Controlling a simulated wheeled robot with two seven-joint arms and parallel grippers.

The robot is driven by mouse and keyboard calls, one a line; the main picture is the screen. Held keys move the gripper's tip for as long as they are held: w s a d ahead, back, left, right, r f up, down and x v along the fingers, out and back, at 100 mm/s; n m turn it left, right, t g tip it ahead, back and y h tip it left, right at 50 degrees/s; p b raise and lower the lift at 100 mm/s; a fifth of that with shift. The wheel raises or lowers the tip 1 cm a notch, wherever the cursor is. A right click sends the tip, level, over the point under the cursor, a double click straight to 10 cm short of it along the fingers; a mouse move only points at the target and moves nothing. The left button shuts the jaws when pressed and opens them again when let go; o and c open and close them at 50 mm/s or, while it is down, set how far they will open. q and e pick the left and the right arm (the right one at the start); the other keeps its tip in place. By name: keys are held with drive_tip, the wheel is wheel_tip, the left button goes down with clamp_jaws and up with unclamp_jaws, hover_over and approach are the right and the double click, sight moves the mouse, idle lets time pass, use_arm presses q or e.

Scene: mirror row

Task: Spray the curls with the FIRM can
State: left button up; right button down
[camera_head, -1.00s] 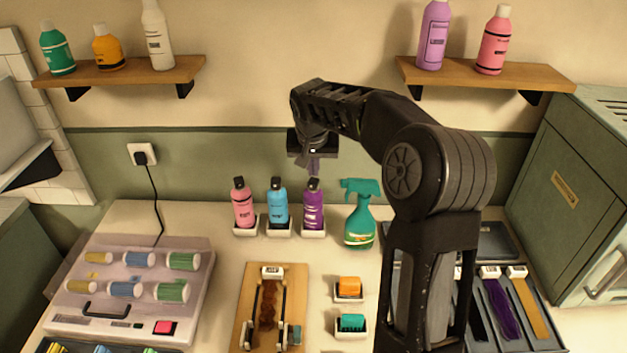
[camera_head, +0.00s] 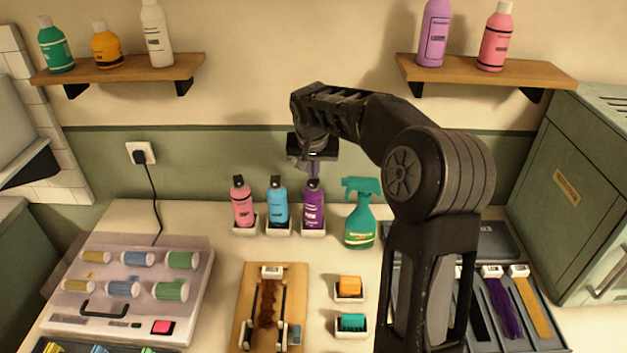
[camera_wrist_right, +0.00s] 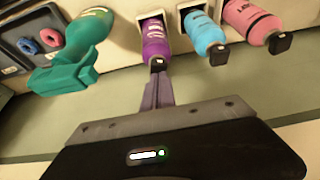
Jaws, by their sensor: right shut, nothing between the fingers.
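Three cans stand upright in white holders against the wall: a pink can (camera_head: 242,206), a blue can (camera_head: 277,206) and a purple can (camera_head: 313,210). Their labels are too small to read, so I cannot tell which is FIRM. My right gripper (camera_head: 313,174) is shut and empty, pointing down at the black top of the purple can. In the wrist view its fingertips (camera_wrist_right: 157,84) are at or just above the purple can's cap (camera_wrist_right: 157,64); I cannot tell whether they touch. Brown hair (camera_head: 267,305) lies on a wooden board (camera_head: 248,290) in front. My left gripper is out of view.
A green spray bottle (camera_head: 360,220) stands right of the purple can. An orange (camera_head: 350,286) and a teal item (camera_head: 351,322) sit in small holders. A roller case (camera_head: 190,320) is at left, and a tray with hair strands (camera_head: 535,310) at right. Shelves hang above.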

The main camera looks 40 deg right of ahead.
drive_tip(key=shift+r+p, duration=1.6)
drive_tip(key=shift+r, duration=1.85)
